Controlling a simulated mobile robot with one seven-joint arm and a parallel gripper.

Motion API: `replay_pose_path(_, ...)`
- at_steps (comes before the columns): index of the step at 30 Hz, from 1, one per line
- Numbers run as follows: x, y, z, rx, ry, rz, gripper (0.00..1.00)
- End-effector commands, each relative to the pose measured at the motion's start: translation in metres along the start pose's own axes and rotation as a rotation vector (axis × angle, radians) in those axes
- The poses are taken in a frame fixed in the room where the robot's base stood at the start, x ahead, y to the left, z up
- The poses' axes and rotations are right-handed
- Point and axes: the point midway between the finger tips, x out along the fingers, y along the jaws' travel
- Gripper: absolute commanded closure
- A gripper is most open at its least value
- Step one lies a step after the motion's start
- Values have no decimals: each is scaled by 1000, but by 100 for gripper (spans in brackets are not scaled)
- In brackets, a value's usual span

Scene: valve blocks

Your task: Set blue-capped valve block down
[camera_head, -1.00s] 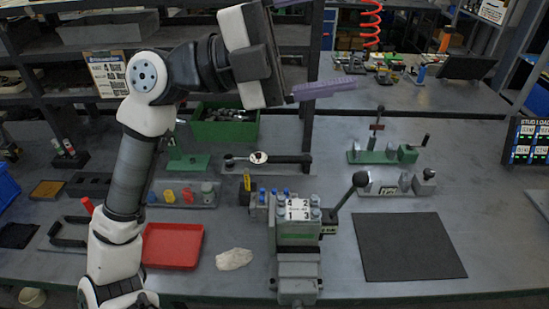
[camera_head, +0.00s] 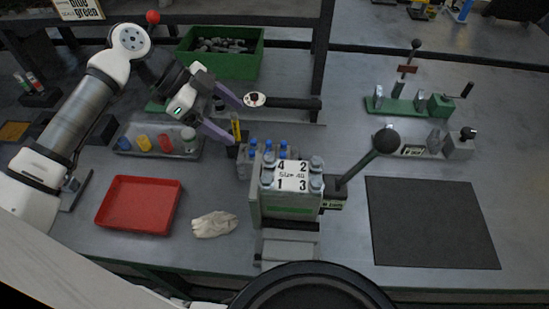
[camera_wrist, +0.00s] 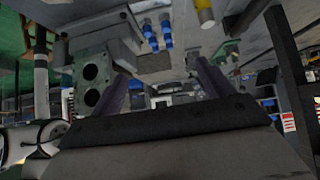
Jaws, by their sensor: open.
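The blue-capped valve block (camera_head: 244,167) is a small grey block with several blue caps on top. In the head view it stands on the bench behind the larger block marked "SIZE 40" (camera_head: 292,206), which hides part of it. Blue caps also show at the top of the wrist view (camera_wrist: 158,34). My gripper (camera_head: 239,125) is open, with its two purple fingers apart, up and left of the blue-capped block. Nothing is clearly held between the fingers.
A lever with a black ball (camera_head: 386,142) rises right of the large block. A green bin (camera_head: 219,63) stands behind. The dark mat (camera_head: 430,222) at right is empty.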

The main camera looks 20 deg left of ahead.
Motion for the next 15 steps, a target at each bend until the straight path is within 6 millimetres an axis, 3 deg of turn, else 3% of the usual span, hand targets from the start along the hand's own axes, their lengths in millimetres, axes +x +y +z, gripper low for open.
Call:
replay_pose_path(5,20,0,1,3,3,3,20)
replay_pose_path(15,80,0,0,4,4,1,20)
